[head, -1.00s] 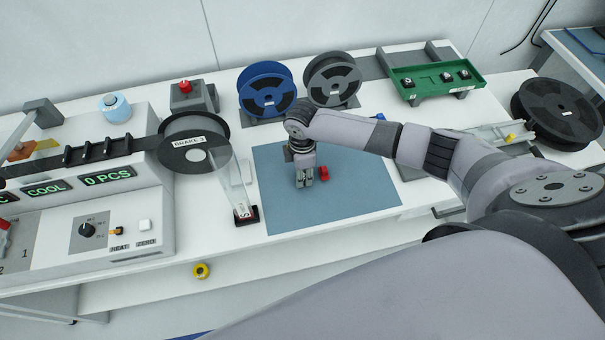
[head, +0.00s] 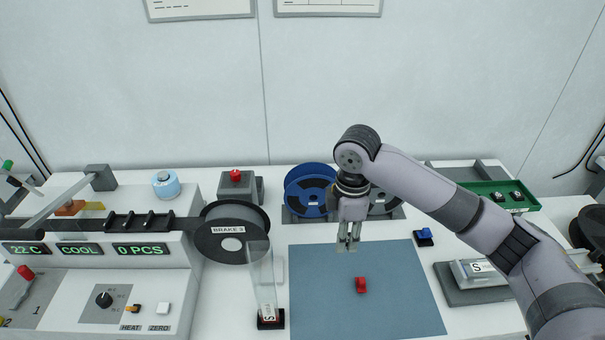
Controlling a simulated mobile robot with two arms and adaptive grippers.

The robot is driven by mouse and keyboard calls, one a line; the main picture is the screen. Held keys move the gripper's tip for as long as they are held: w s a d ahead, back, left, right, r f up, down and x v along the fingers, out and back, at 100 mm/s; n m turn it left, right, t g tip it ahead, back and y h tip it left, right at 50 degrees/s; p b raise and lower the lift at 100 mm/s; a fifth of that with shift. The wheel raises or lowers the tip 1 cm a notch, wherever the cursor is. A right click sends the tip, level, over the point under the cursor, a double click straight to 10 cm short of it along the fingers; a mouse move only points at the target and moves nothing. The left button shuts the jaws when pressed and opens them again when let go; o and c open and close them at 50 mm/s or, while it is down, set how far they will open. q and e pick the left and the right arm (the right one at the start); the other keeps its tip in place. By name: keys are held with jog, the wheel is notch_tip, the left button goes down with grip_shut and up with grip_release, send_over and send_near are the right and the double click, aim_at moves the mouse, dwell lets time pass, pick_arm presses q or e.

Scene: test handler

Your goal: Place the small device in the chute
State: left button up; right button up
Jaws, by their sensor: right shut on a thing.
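My right gripper (head: 348,247) points down above the back part of the blue-grey mat (head: 320,310). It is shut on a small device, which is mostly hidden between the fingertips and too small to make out. On the handler at the left, a sloping grey rail (head: 62,202) looks like the chute, though I cannot be sure. My left gripper is not in view.
A grey reel marked BRAKE 3 (head: 233,245) and a tall clear holder (head: 263,280) stand between mat and handler. A blue reel (head: 309,186) stands behind the mat. A green tray (head: 528,207) with several dark parts and a small blue item (head: 424,237) are at right.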

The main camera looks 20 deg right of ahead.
jog(key=shift+s+a+f+m+b, duration=0.2)
jog(key=shift+s+m+b, duration=0.15)
jog(key=shift+m, duration=0.15)
jog(key=shift+s+a+f+m+b, duration=0.15)
jog(key=shift+s+m+b, duration=0.15)
jog(key=shift+m, duration=0.2)
jog(key=s+a+f+m+b, duration=0.2)
jog(key=s+m+b, duration=0.4)
jog(key=s+m, duration=0.4)
jog(key=shift+a+f+m, duration=0.4)
jog(key=shift+f+m, duration=0.25)
jog(key=shift+m, duration=1.05)
jog(key=shift+s, duration=0.1)
